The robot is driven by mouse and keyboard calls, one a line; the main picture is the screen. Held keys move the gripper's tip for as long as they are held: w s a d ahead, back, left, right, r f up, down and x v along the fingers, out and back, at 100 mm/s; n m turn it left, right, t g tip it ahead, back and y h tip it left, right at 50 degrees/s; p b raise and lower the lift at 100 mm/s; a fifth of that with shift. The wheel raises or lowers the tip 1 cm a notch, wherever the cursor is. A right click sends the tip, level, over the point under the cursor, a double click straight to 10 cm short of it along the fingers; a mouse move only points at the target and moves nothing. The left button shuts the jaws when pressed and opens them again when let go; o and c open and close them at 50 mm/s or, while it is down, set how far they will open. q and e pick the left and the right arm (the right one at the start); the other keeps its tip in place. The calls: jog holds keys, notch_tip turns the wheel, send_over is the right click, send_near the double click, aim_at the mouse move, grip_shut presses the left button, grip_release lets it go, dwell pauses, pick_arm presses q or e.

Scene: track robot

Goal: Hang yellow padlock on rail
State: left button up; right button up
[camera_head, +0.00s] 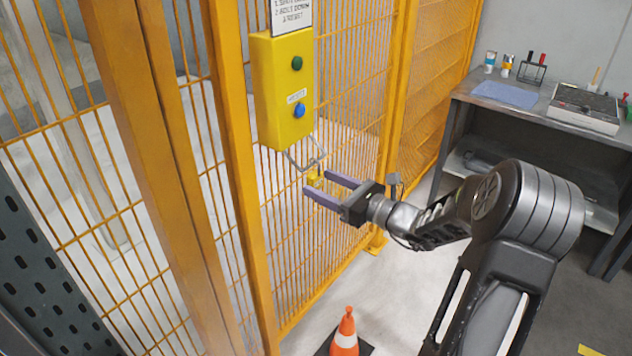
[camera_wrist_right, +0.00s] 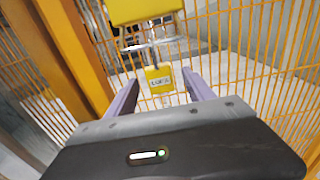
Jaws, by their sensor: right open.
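The yellow padlock (camera_head: 315,178) is a small block just below the metal rail (camera_head: 304,158), which sticks out under the yellow control box. In the right wrist view the padlock (camera_wrist_right: 160,84) shows a pale label and sits under the rail (camera_wrist_right: 151,43). It appears to hang there, but the shackle is too small to make out clearly. My right gripper (camera_head: 317,184) is open, its two purple fingers on either side of the padlock. A gap shows between the fingers and the padlock in the wrist view. My left gripper is not in view.
The yellow box (camera_head: 285,90) with green and blue buttons is on the orange mesh fence (camera_head: 350,90). An orange cone (camera_head: 346,333) stands on the floor below my right arm. A grey workbench (camera_head: 560,118) with a tray and bottles is at the right.

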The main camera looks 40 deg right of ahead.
jog(key=v, duration=0.5)
jog(key=shift+w, duration=0.1)
dwell(0.3)
